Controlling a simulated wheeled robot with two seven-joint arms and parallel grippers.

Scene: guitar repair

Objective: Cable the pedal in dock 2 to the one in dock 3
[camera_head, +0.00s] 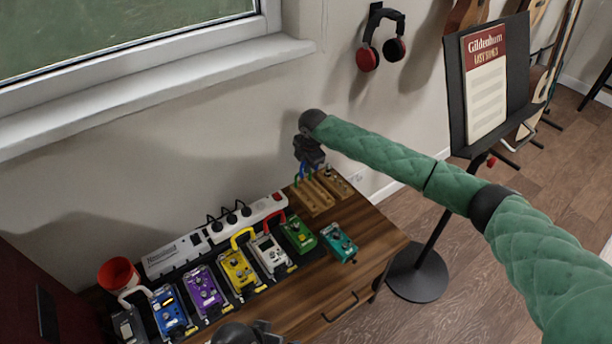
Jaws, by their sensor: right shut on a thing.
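Several pedals sit in a row on the black pedalboard: a blue pedal (170,310), a purple pedal (204,291), a yellow pedal (238,270), a white pedal (270,254) and a green pedal (298,235). Dock numbers are too small to read. A yellow cable (241,235) arches by the yellow and white pedals, a red cable (272,217) by the white and green ones.
A teal pedal (340,242) stands apart on the cabinet top (375,230). A white power strip (185,252) with black plugs lies behind the row. A red cup (118,273) stands at the left. A music stand (487,85) is at the right.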

